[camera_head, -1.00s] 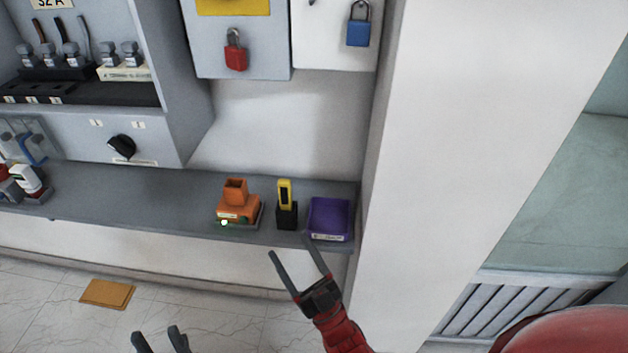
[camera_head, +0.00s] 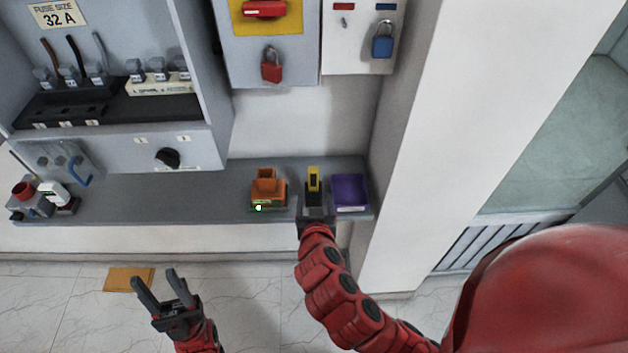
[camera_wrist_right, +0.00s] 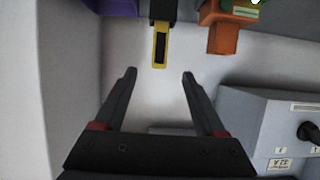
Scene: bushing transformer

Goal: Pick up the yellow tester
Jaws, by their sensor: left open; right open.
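The yellow tester (camera_head: 313,180) stands upright in a black holder on the grey shelf, between the orange holder and the purple tray. In the right wrist view the tester (camera_wrist_right: 161,48) shows at the top, ahead of and between the open fingers, apart from them. My right gripper (camera_wrist_right: 158,75) is open and empty. In the head view my right gripper (camera_head: 315,212) is at the shelf's front edge, just in front of the tester, and hides the holder's lower part. My left gripper (camera_head: 158,282) is open and empty, low at the left above the floor.
An orange holder (camera_head: 268,190) stands close left of the tester, and a purple tray (camera_head: 350,192) close right. A white pillar (camera_head: 440,120) bounds the shelf at the right. A red padlock (camera_head: 271,66) and blue padlock (camera_head: 382,40) hang above.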

